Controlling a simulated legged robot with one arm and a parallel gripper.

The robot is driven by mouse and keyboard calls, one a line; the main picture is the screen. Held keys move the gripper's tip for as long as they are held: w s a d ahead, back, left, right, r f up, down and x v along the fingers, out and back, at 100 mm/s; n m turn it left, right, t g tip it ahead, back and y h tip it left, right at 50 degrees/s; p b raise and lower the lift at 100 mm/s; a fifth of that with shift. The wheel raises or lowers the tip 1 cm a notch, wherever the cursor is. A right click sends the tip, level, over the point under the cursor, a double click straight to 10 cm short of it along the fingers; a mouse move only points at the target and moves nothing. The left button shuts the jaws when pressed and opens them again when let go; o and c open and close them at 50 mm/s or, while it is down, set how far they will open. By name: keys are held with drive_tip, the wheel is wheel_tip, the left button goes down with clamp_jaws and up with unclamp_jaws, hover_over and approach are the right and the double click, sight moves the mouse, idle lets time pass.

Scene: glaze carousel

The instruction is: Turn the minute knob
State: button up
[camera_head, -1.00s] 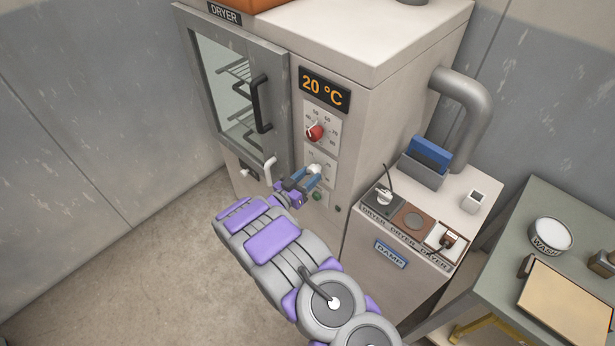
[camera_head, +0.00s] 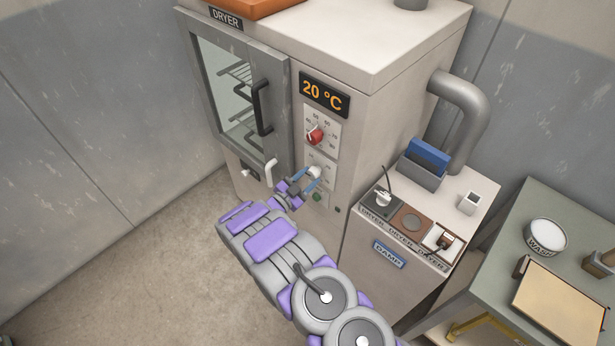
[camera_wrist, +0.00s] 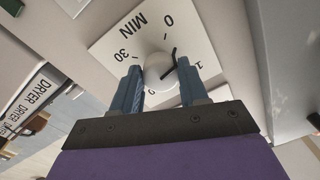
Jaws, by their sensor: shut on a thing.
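The minute knob (camera_wrist: 160,68) is a white round knob on a white dial plate (camera_wrist: 125,38) marked "MIN", with 0 and 30 legible in the wrist view. In the head view the knob (camera_head: 314,171) sits on the dryer front, below the red temperature knob. My gripper (camera_wrist: 160,75) has its two blue fingers on either side of the minute knob and is shut on it. In the head view my gripper (camera_head: 304,178) reaches the knob from the lower left. The fingers partly hide the dial's lower markings.
The dryer (camera_head: 400,45) has a glass door with a black handle (camera_head: 261,105) left of the dials. Its display (camera_head: 324,93) reads 20 °C. The red knob (camera_head: 316,135) is just above my gripper. A damp cabinet (camera_head: 375,285) stands to the right, beside a green table (camera_head: 540,205).

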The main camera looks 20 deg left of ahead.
drive_tip(key=m+p, duration=0.1)
drive_tip(key=m, duration=0.2)
drive_tip(key=shift+a+r, duration=0.15)
drive_tip(key=m+p, duration=0.1)
drive_tip(key=m, duration=0.2)
drive_tip(key=shift+m+p, duration=0.3)
drive_tip(key=m+p, duration=0.3)
drive_tip(key=m, duration=0.1)
drive_tip(key=shift+m+p, duration=0.3)
drive_tip(key=shift+m, duration=0.1)
drive_tip(key=shift+f+h, duration=0.25)
drive_tip(key=shift+h, duration=0.05)
drive_tip(key=o, duration=1.1)
drive_tip(key=shift+r, duration=0.1)
drive_tip(key=shift+c, duration=0.2)
drive_tip(key=p+v, duration=0.2)
drive_tip(key=v, duration=1.5)
drive_tip(key=shift+s, duration=0.2)
